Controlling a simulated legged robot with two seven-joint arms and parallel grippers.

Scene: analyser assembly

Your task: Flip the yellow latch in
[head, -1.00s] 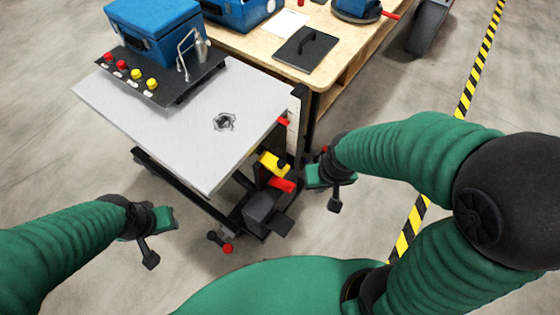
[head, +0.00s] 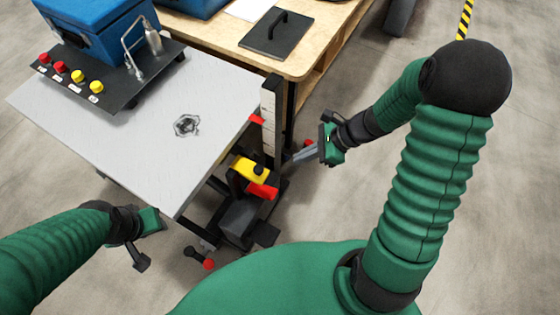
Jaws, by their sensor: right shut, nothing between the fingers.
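The yellow latch (head: 249,170) sits on a dark mechanism at the right edge of the metal-topped cart (head: 130,120). A red part (head: 263,191) is just below it. My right gripper (head: 300,156) is to the right of the latch, apart from it, with its fingers pointing left towards the cart's upright post. Its fingers are close together with nothing between them. My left gripper (head: 150,222) is at the lower left, in front of the cart's near edge; its fingertips are not clear.
A white-faced upright post (head: 270,115) stands behind the latch. A wooden table (head: 315,55) with a black plate (head: 277,35) is behind. A blue box (head: 95,30) stands on a black panel with red and yellow buttons. Floor at the right is clear.

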